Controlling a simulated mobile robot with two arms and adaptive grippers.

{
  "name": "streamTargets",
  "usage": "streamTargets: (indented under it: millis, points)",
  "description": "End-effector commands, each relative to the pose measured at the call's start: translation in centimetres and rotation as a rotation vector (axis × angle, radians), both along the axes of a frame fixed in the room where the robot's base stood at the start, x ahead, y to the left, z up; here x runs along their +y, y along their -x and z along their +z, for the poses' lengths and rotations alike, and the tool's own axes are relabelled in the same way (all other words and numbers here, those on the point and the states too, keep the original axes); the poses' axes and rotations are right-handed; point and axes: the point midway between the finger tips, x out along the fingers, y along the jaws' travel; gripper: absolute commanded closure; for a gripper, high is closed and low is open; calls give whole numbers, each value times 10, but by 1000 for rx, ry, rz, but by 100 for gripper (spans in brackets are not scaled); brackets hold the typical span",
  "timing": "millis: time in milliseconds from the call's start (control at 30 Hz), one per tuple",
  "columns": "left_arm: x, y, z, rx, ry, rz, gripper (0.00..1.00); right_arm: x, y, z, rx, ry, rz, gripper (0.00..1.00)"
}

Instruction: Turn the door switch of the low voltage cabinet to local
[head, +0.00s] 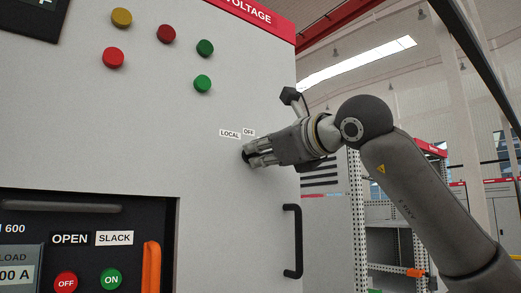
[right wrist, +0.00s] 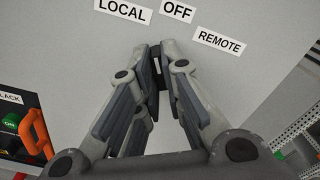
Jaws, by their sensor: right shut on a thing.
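The door switch (right wrist: 158,68) is a small dark knob on the grey door of the low voltage cabinet (head: 140,140). LOCAL (right wrist: 123,10), OFF (right wrist: 178,11) and REMOTE (right wrist: 219,41) labels sit around it; in the head view the LOCAL label (head: 230,134) shows up and left of the gripper. My right gripper (head: 250,156) is at the door, shut on the switch with one finger on each side. My left gripper is not in view.
Red, yellow and green buttons (head: 203,84) are higher on the door. A black door handle (head: 292,242) is below right of the gripper. A breaker panel with an orange handle (head: 151,266) is at lower left. Perforated shelving (head: 354,215) stands behind my right arm.

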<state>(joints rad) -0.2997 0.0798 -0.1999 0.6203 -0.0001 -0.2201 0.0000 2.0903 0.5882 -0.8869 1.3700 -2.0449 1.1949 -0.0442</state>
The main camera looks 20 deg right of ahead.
Motion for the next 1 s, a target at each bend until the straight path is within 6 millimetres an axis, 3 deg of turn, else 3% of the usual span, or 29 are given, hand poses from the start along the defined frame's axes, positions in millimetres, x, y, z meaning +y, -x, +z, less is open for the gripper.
streamTargets:
  millis: [433, 1000]
  points:
    - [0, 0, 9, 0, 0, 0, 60, 0, 1, 2, -105, 278, 1, 100]
    - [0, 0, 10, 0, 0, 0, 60, 0, 1, 1, -133, 353, 1, 100]
